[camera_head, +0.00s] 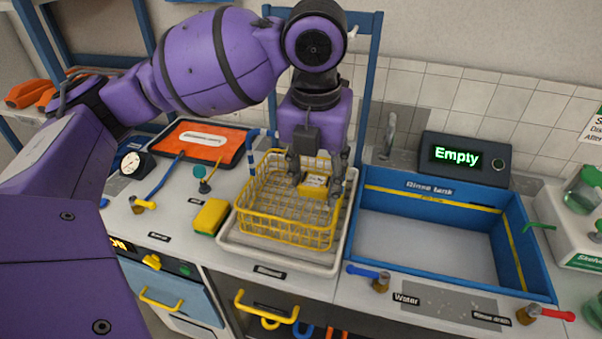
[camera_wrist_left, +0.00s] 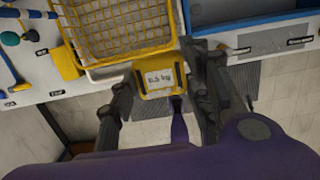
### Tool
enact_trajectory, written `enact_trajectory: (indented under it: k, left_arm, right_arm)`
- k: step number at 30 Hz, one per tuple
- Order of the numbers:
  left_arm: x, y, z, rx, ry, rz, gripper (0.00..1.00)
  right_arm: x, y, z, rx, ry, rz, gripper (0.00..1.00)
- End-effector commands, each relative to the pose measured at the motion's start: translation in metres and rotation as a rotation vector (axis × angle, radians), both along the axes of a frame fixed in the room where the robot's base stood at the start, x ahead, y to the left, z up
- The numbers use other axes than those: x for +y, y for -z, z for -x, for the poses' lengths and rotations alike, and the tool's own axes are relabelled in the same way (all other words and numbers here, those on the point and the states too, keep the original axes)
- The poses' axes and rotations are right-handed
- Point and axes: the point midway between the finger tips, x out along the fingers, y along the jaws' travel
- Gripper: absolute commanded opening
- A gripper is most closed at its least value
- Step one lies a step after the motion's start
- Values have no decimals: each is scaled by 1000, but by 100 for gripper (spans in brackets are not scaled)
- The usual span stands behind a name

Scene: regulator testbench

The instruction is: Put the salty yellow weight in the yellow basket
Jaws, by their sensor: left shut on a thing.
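The yellow weight (camera_head: 314,185) has a pale label, which reads about 0.5 kg on the weight in the left wrist view (camera_wrist_left: 158,80). No salt can be made out on it at this size. My left gripper (camera_head: 316,188) points down and is shut on the weight, one finger on each side. The yellow wire basket (camera_head: 262,235) stands on a pale tray (camera_head: 285,262). In the head view the weight overlaps the back right of the basket; its exact height is unclear. The basket looks empty, with its mesh floor showing. My right gripper is not in view.
A blue rinse tank (camera_head: 375,260) stands right of the basket, with a display reading Empty (camera_head: 463,157) behind it. A yellow-green sponge (camera_head: 210,217) lies left of the basket. An orange-red tray (camera_head: 205,140) and a gauge (camera_head: 137,164) are further left. Taps line the counter's front.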

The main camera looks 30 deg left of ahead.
Motion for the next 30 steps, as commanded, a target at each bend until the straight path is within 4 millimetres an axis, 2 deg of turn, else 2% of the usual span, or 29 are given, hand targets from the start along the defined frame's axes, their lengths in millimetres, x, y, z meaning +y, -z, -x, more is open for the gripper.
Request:
enact_trajectory:
  k: [10, 15, 19, 26, 30]
  left_arm:
    - [79, 37, -19, 6, -10, -5, 0]
    - [104, 67, -26, 7, -6, -4, 0]
    - [116, 81, -30, 3, -4, -4, 0]
    - [125, 92, -33, 2, -3, -1, 0]
    - [129, 111, -34, 4, -1, -2, 0]
  right_arm:
    - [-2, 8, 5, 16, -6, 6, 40]
    - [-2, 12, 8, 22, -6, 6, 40]
    - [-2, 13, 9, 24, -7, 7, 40]
    - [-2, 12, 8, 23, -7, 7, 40]
    - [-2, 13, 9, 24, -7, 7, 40]
